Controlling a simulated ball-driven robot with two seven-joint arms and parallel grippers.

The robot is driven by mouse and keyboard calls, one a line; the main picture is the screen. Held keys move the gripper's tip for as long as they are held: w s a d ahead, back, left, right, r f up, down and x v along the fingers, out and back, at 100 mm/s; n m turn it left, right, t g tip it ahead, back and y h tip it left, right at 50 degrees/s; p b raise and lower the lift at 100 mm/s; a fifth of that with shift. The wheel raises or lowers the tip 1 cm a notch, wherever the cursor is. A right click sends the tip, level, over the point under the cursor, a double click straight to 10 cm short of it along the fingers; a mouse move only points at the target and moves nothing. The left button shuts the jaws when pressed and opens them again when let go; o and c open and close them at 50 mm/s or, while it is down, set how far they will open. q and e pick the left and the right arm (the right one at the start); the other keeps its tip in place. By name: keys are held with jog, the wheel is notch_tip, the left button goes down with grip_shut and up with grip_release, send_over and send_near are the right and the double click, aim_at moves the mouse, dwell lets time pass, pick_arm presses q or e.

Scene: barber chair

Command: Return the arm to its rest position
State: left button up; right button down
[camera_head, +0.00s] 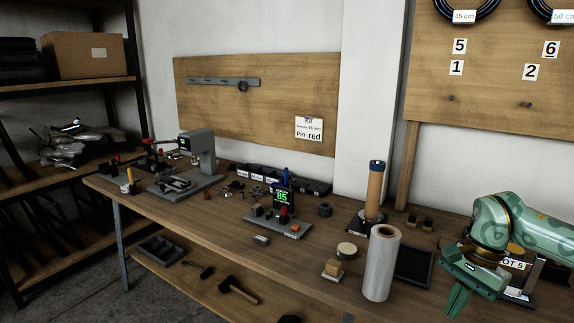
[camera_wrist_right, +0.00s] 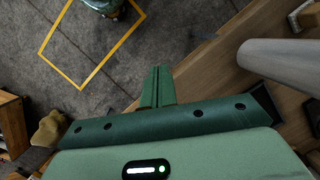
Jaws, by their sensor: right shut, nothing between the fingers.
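My right gripper (camera_head: 457,300) is at the lower right of the head view, above the front right part of the workbench (camera_head: 215,226). Its green fingers are together with nothing between them. In the right wrist view the closed fingers (camera_wrist_right: 158,88) point out over the bench edge and the grey floor. My right arm (camera_head: 510,225) comes in from the right and covers part of a sign and a stand behind it. My left gripper does not show in either view.
A white roll (camera_head: 382,262) stands left of my right gripper, with a dark tray (camera_head: 413,267) between them. A cardboard tube (camera_head: 375,190) stands behind. A device with a green display (camera_head: 283,197) and a grey press (camera_head: 197,155) stand farther left. Yellow tape (camera_wrist_right: 110,57) marks the floor.

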jog(key=w+a+f+m+t+y, duration=0.25)
jog(key=a+f+m+y, duration=0.8)
jog(key=a, duration=0.55)
notch_tip(320, 180, down, 13)
jog(key=m+t+h+p, duration=0.15)
jog(key=m+t, duration=0.55)
jog(key=m, duration=0.8)
jog(key=s+d+f+m+g+h, duration=0.1)
jog(key=s+d+f+m+h, duration=0.2)
jog(key=s+f+m, duration=0.5)
jog(key=s+d+f+m+h, duration=0.35)
jog(key=s+f+m, duration=0.35)
jog(key=s+f, duration=0.25)
jog(key=s+d+f+m+g+h, duration=0.1)
jog(key=s+d+f+m+h, duration=0.15)
jog(key=s+f+m, duration=0.6)
jog(key=s+f+m+g+h, duration=0.1)
jog(key=s+m+g, duration=0.2)
jog(key=s, duration=1.2)
jog(key=s+f+m+g+h, duration=0.1)
jog(key=s+f+m+g, duration=0.1)
jog(key=s, duration=1.3)
jog(key=shift+f+m+g+h+p, duration=0.35)
jog(key=shift+m+g, duration=0.4)
jog(key=shift+m, duration=0.25)
